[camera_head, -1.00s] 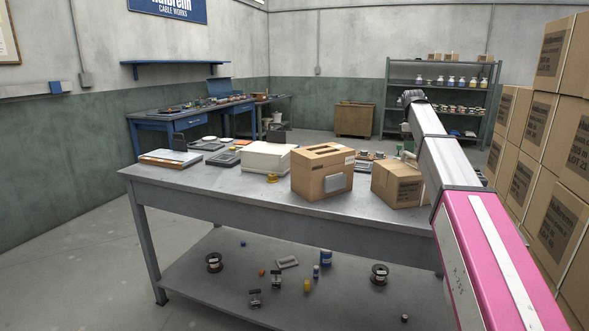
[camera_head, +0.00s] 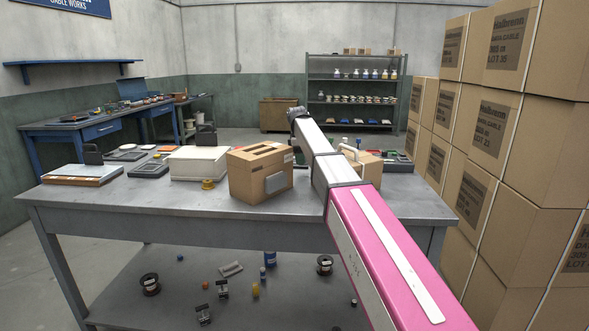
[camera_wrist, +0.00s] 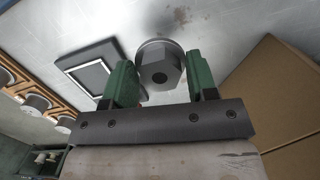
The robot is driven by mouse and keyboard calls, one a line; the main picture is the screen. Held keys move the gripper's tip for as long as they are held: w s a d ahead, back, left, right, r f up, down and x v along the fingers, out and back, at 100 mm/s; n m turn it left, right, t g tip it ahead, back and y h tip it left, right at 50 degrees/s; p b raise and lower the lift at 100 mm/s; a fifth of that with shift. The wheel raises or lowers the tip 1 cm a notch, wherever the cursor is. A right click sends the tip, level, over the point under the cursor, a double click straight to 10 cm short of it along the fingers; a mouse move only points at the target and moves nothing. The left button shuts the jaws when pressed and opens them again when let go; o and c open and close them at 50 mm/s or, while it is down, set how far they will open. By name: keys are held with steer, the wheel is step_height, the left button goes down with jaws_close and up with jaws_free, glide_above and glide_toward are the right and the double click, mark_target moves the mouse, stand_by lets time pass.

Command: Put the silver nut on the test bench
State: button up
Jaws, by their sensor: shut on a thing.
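The silver nut (camera_wrist: 160,67), a grey hexagonal piece with a dark hole, shows in the wrist view between the two green fingers of my gripper (camera_wrist: 161,82). My gripper is shut on it. A pale metal surface (camera_wrist: 205,22) lies beyond the nut; I cannot tell the gap between them. In the head view the nut is not visible, and my pink and grey arm reaches over the grey metal table (camera_head: 140,205). A blue workbench (camera_head: 68,138) with several small items stands against the left wall. Which one is the test bench is not marked.
A brown carton (camera_head: 262,176) and a white stack (camera_head: 197,165) stand on the grey table. In the wrist view, a carton (camera_wrist: 275,85) is right of my gripper and a dark-framed device (camera_wrist: 88,70) left. Stacked cartons (camera_head: 487,130) line the right side.

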mark_target(302, 174)
steer(key=shift+f, duration=2.25)
steer(key=shift+f, duration=0.1)
steer(key=o, duration=1)
steer(key=shift+o, duration=0.2)
steer(key=r, duration=0.4)
steer(key=a+r, duration=0.1)
steer(key=r, duration=0.7)
steer(key=shift+w+a+r, duration=0.1)
steer(key=shift+a, duration=0.1)
